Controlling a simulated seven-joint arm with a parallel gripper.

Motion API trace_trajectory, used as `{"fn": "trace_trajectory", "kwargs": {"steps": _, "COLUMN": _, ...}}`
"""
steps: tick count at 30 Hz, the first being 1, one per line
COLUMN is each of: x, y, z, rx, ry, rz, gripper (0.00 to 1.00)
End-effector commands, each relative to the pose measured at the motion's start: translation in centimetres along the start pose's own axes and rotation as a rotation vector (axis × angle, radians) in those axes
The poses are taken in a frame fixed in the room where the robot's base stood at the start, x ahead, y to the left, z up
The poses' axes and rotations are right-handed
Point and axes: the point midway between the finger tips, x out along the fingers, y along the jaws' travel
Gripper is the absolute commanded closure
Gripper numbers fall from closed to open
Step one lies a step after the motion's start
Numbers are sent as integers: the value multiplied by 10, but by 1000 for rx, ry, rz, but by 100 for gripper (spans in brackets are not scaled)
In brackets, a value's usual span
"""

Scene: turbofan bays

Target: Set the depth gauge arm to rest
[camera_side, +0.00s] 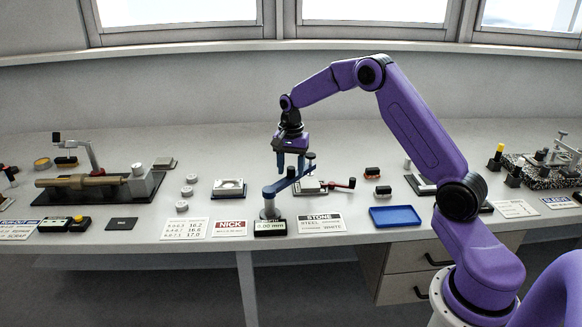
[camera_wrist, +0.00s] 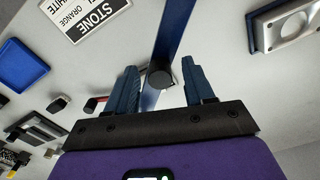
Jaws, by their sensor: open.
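The depth gauge arm is a blue bar (camera_side: 285,182) on a grey post (camera_side: 269,206), slanting up to the right from the post in the side view. Its blue bar also runs up through the wrist view (camera_wrist: 172,30). A dark round knob (camera_wrist: 159,75) on the bar shows between my fingers there. My gripper (camera_side: 291,165) points down just over the bar; its blue fingers also show in the wrist view (camera_wrist: 157,80). They are open, one on each side of the knob, with gaps visible. I cannot tell whether the fingertips reach knob height.
A black readout (camera_side: 270,228) showing 0.00 mm stands before the post. A plate with a red-ended lever (camera_side: 342,184) lies right of the bar. A blue tray (camera_side: 395,216), a STONE card (camera_side: 321,223) and a NICK card (camera_side: 230,228) lie near the front edge.

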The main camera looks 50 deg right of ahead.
Motion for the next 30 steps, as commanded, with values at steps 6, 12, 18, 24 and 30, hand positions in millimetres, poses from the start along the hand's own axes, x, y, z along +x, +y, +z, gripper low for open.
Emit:
{"fn": "trace_trajectory", "kwargs": {"steps": 6, "x": 0, "y": 0, "z": 0, "rx": 0, "ry": 0, "rz": 0, "gripper": 80}}
{"fn": "trace_trajectory", "kwargs": {"steps": 12, "x": 0, "y": 0, "z": 0, "rx": 0, "ry": 0, "rz": 0, "gripper": 100}}
{"fn": "trace_trajectory", "kwargs": {"steps": 18, "x": 0, "y": -2, "z": -1, "rx": -25, "ry": 0, "rz": 0, "gripper": 100}}
{"fn": "trace_trajectory", "kwargs": {"steps": 24, "x": -1, "y": -11, "z": -5, "rx": -119, "ry": 1, "rz": -1, "gripper": 100}}
{"fn": "trace_trajectory", "kwargs": {"steps": 30, "x": -1, "y": -26, "z": -8, "rx": -276, "ry": 0, "rz": 0, "gripper": 100}}
